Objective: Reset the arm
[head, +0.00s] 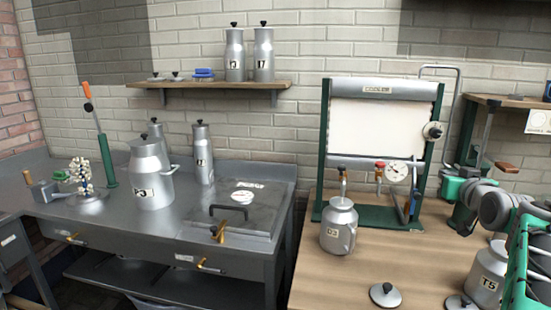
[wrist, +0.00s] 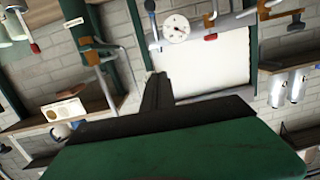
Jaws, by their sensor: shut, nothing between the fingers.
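My gripper (wrist: 158,78) shows in the wrist view as two dark fingers pressed together, shut and empty. It is in the air, with the white panel (wrist: 206,68) of the green-framed stand behind it. That view is turned over, so the shelf cans hang upside down. In the head view, my arm (head: 495,205) is folded at the right edge, above the wooden bench (head: 345,285). I cannot make out the fingertips there.
A can (head: 340,228) stands before the stand (head: 378,215). Another can marked T5 (head: 487,275) is close below my arm. Loose lids (head: 385,295) lie at the bench's front. Left, a steel counter (head: 105,215) holds cans and a hatch. A wall shelf (head: 210,85) holds two cans.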

